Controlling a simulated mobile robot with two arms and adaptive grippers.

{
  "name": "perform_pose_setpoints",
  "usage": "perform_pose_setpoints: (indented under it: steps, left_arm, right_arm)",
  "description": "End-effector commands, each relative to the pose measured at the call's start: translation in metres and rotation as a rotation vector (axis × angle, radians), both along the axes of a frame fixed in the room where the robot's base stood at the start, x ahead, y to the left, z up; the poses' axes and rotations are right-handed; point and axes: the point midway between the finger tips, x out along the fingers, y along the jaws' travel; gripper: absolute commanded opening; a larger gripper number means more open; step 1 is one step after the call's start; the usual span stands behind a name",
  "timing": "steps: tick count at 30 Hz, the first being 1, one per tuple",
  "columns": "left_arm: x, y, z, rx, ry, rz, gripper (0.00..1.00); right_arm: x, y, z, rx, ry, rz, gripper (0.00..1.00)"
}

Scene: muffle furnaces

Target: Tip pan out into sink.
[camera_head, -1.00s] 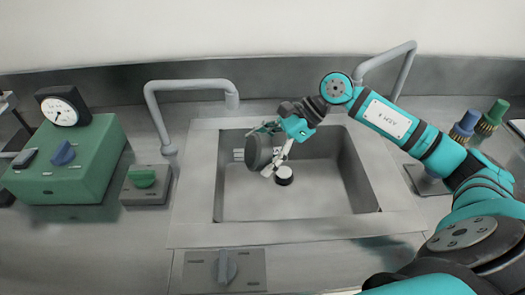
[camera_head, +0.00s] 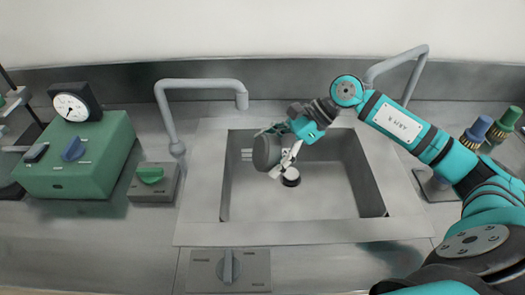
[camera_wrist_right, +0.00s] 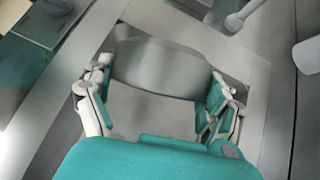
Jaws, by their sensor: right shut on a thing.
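A grey pan (camera_head: 267,151) is held over the left part of the sink, tilted on its side. Its grey curved body also shows between the fingers in the right wrist view (camera_wrist_right: 158,66). My right gripper (camera_head: 284,150) is shut on the pan; in the right wrist view (camera_wrist_right: 155,100) a finger lies on either side of it. The pan's inside is hidden. My left gripper is not in view.
A grey tap (camera_head: 200,84) stands left of the sink and another (camera_head: 402,68) behind right. A green box (camera_head: 88,155) with a dial gauge (camera_head: 72,107) is at left. A green knob (camera_head: 150,174) and a grey knob (camera_head: 229,267) sit beside and before the sink.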

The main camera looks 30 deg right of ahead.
Motion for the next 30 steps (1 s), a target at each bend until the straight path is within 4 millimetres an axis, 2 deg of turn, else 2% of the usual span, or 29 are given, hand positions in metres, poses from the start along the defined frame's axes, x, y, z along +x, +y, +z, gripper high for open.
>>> perform_pose_setpoints:
  steps: [5, 30]
  left_arm:
    - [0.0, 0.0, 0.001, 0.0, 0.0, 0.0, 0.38]
    - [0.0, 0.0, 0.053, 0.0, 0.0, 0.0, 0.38]
  right_arm:
    - [0.0, 0.0, 0.001, -0.003, 0.0, 0.001, 0.55]
    - [0.0, 0.001, 0.011, -0.287, 0.073, 0.002, 0.55]
